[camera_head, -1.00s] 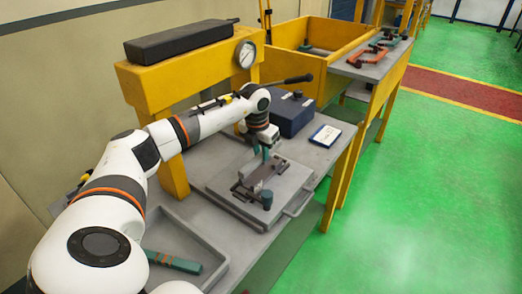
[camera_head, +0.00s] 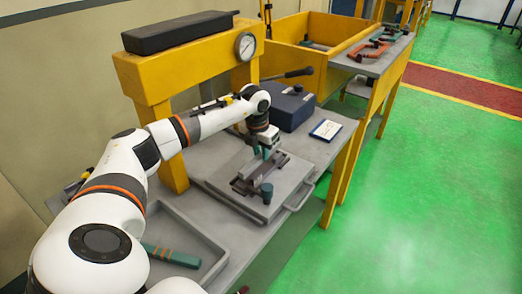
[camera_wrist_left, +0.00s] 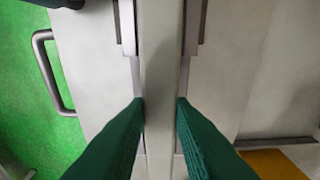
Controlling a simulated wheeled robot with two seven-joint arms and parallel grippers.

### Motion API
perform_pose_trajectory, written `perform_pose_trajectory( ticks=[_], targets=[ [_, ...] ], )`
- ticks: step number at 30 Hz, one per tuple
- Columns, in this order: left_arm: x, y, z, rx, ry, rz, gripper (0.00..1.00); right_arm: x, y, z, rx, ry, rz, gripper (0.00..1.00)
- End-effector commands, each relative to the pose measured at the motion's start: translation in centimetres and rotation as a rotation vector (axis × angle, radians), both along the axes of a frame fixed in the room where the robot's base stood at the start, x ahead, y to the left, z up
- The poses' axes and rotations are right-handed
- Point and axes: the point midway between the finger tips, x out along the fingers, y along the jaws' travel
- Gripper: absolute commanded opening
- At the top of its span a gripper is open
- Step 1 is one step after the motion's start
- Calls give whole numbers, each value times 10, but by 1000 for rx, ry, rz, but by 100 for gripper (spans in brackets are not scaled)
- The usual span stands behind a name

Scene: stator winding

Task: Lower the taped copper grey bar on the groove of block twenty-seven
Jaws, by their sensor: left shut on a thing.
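My left gripper (camera_head: 267,152) is over the grey fixture plate (camera_head: 232,200) on the bench. In the left wrist view its green fingers (camera_wrist_left: 160,103) are shut on a long grey bar (camera_wrist_left: 160,60), one on each side. The bar runs up and down that picture, over the fixture. In the head view the bar (camera_head: 277,163) shows just below the fingers, close above the fixture or touching it; I cannot tell which. The fixture's groove is mostly hidden under the bar, and no block number is readable. My right gripper is not in view.
A grey tray (camera_head: 217,262) with a green, orange-banded bar (camera_head: 170,255) lies at the front left. A yellow press frame (camera_head: 150,85) with a gauge (camera_head: 245,46) stands behind my arm. A blue box (camera_head: 290,108) and a white card (camera_head: 325,130) are at the back right.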

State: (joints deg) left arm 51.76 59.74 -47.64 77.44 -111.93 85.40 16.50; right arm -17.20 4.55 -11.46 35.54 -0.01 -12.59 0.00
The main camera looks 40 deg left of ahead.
Motion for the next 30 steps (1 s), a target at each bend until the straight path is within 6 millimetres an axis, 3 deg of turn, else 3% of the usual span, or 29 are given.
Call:
perform_pose_trajectory(
  ticks=[30],
  targets=[
    [1,0,-22,-1,-2,0,0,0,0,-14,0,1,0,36]
  ],
)
